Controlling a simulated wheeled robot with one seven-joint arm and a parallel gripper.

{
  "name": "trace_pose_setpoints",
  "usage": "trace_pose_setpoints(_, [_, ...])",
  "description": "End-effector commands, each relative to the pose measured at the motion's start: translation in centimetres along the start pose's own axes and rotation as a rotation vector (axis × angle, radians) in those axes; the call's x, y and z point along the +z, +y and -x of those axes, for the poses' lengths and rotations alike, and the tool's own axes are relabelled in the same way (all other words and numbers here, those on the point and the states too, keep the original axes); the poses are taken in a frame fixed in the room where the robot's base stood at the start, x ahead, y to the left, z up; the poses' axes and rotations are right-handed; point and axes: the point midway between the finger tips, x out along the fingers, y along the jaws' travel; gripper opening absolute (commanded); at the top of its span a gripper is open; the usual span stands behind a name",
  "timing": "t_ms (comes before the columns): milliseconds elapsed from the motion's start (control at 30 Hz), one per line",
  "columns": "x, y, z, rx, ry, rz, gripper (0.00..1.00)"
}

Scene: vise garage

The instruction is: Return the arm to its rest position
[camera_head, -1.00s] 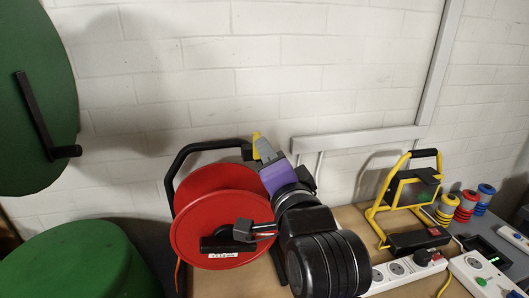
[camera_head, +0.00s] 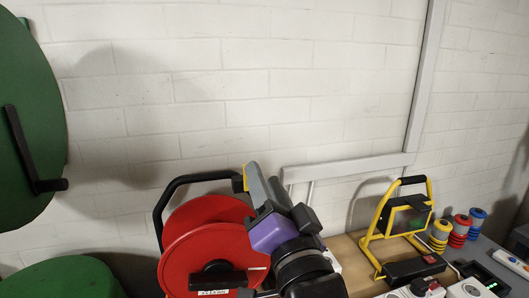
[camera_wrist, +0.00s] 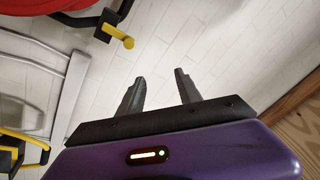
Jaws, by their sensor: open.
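My gripper (camera_head: 265,173) is purple with grey fingers. It points up toward the white brick wall, in front of the right side of the red cable reel (camera_head: 185,250). The wrist view also shows my gripper (camera_wrist: 158,76): its two fingers stand apart with nothing between them, only wall behind. My arm (camera_head: 300,268) runs down from it to the bottom edge and hides part of the reel and bench.
The reel's black frame (camera_head: 165,205) has a yellow end piece (camera_head: 240,183) close to my fingers. A yellow work lamp (camera_head: 378,225), several coloured rings (camera_head: 462,228) and power strips (camera_head: 470,289) stand right. Green drums (camera_head: 60,278) are left. The upper wall is clear.

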Motion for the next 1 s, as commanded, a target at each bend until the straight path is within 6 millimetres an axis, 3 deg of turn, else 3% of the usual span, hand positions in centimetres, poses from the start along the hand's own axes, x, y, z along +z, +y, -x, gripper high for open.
trace_pose_setpoints(167, [0.9, 2.3, 3.6, -0.028, 0.030, 0.182, 0.41])
trace_pose_setpoints(367, [2.4, 6.2, 9.3, -0.032, 0.043, 0.393, 0.41])
trace_pose_setpoints(700, [4.5, 12.3, 21.2, 0.024, -0.001, 0.664, 0.41])
trace_pose_setpoints(1000, [5.4, 15.4, 32.3, 0.130, -0.095, 0.793, 0.41])
